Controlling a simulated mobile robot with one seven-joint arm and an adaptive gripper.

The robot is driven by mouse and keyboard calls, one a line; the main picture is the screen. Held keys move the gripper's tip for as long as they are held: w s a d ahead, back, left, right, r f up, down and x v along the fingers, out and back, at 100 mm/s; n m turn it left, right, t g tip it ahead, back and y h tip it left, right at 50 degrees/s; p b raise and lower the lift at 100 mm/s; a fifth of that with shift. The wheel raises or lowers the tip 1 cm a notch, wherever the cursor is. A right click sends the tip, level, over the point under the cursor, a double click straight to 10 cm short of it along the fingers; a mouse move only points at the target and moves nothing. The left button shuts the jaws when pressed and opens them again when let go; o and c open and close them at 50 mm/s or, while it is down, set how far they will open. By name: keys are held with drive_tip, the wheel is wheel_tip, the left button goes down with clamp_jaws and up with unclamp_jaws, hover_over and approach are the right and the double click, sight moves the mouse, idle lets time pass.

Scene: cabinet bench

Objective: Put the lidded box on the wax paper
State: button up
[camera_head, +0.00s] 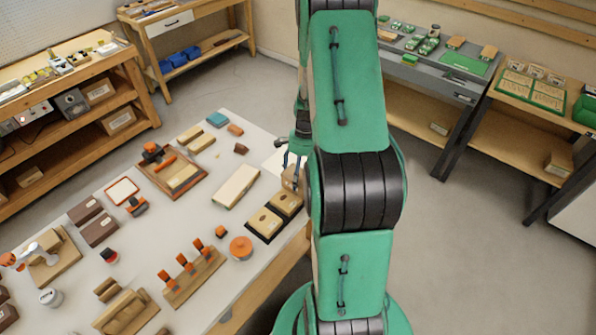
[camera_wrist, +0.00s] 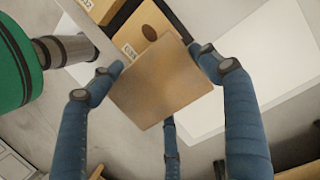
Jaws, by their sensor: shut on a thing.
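My gripper (camera_head: 294,168) is shut on a tan-brown lidded box (camera_head: 289,181), near the table's far right edge. In the wrist view, the fingers (camera_wrist: 160,72) press on opposite sides of the box (camera_wrist: 158,85), whose flat square top faces the camera. The white wax paper (camera_head: 272,163) lies flat on the table beside the box, partly hidden by my arm and gripper. It also shows in the wrist view (camera_wrist: 275,55), to the right of the box. I cannot tell how high the box is above the table.
A dark tray (camera_head: 262,236) with labelled tan boxes stands close in front of the held box. A long pale box (camera_head: 236,186) lies to its left. An orange round thing (camera_head: 241,247), a wooden rack with orange-handled tools (camera_head: 192,277) and a wooden tray (camera_head: 171,171) occupy the table.

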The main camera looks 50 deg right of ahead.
drive_tip(key=shift+w+d, duration=0.1)
drive_tip(key=w+d+f+b, duration=0.1)
drive_tip(key=w+d, duration=0.9)
drive_tip(key=w, duration=0.2)
drive_tip(key=shift+d+f+b, duration=0.15)
drive_tip(key=shift+f+b, duration=0.05)
drive_tip(key=shift+b, duration=0.15)
drive_tip(key=shift+f+b, duration=0.4)
drive_tip(key=shift+f, duration=1.4)
drive_tip(key=o, duration=2)
drive_tip(key=shift+r, duration=0.1)
